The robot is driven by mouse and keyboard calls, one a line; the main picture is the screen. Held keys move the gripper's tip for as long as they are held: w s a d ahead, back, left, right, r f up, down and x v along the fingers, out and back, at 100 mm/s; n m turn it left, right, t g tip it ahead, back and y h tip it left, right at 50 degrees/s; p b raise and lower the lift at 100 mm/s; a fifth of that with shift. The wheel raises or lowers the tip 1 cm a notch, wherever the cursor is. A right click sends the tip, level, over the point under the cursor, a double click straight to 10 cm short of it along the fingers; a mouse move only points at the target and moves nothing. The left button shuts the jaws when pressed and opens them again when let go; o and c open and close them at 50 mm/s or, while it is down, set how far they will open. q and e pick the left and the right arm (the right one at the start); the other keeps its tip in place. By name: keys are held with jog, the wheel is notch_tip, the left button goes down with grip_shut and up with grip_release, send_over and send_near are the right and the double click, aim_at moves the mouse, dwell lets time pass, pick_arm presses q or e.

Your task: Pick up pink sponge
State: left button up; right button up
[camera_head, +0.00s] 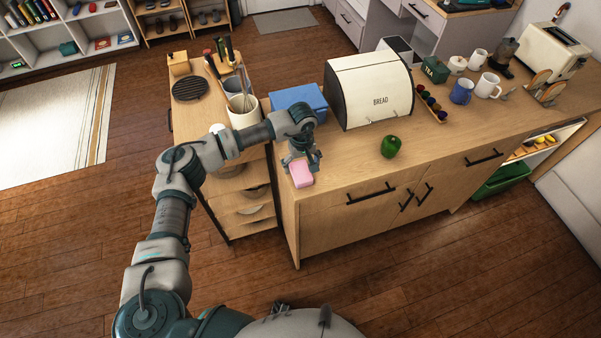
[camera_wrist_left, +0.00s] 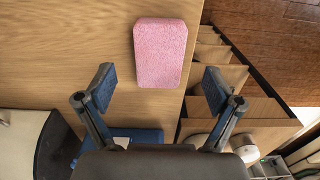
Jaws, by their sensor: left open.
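The pink sponge (camera_head: 301,174) lies flat on the wooden counter near its left front corner in the head view. In the left wrist view the sponge (camera_wrist_left: 160,53) sits near the counter's edge, ahead of the fingertips. My left gripper (camera_head: 304,160) is just behind the sponge in the head view, above the counter. In the left wrist view my left gripper (camera_wrist_left: 160,88) is open and empty, its two blue-padded fingers spread wider than the sponge. The sponge appears just beyond the fingers, not between them. My right gripper is not in view.
A blue box (camera_head: 299,98) stands behind my left gripper, and a bread box (camera_head: 370,90) stands to its right. A green pepper (camera_head: 390,146) sits on the counter right of the sponge. A lower shelf unit (camera_head: 238,205) with a utensil crock (camera_head: 243,113) stands to the left.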

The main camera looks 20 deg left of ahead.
aim_at(302, 174)
pick_arm(q)
notch_tip(302, 174, down, 5)
jog(key=shift+d+f+p, duration=0.1)
jog(key=shift+d+p, duration=0.05)
jog(key=shift+p, duration=0.4)
jog(key=c, duration=0.9)
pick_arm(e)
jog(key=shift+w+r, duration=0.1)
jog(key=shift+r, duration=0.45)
pick_arm(q)
jog(key=shift+o, duration=0.2)
